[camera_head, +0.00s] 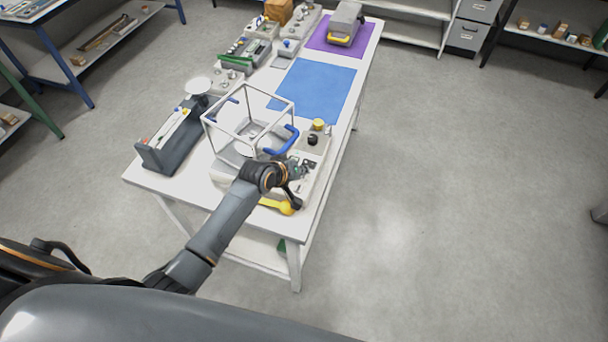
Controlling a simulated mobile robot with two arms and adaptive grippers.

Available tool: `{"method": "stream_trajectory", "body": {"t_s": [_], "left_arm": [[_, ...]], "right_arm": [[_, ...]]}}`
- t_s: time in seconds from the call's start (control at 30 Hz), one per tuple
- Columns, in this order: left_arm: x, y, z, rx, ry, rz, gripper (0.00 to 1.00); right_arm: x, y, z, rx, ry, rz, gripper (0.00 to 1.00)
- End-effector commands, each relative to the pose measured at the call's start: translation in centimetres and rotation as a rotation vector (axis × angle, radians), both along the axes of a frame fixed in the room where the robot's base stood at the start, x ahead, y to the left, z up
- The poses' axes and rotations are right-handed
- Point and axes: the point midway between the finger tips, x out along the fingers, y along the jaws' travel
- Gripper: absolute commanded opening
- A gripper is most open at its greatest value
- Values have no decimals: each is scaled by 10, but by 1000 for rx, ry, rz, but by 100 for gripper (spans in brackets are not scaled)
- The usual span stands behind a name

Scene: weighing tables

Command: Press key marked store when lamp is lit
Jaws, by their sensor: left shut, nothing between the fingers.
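A weighing balance with a clear, white-framed box-shaped shield (207,122) stands on the white table (140,178). A blue handle (283,142) is on its right side. My left gripper (303,167) is shut and empty over the right front of the balance, where it and the wrist cover part of the panel. I cannot make out a key marked store. A small box beside the balance bears a black knob (312,139) and a yellow round top (318,124); I cannot tell whether the yellow top is a lamp or lit. My right gripper is out of view.
A yellow-handled tool (276,205) lies by the table's near edge, below my wrist. A dark grey long instrument (164,158) stands left of the balance. A blue mat (325,88) is clear; a purple mat (322,40) behind it holds a grey device (345,20). Open floor lies to the right.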

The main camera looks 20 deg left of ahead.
Motion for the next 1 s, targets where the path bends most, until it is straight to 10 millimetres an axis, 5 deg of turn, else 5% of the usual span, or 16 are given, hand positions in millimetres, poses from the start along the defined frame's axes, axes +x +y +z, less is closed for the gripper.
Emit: {"method": "stream_trajectory", "body": {"t_s": [1.0], "left_arm": [[0, 0, -8, 0, 1, -1, 0]], "right_arm": [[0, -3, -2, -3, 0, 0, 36]]}}
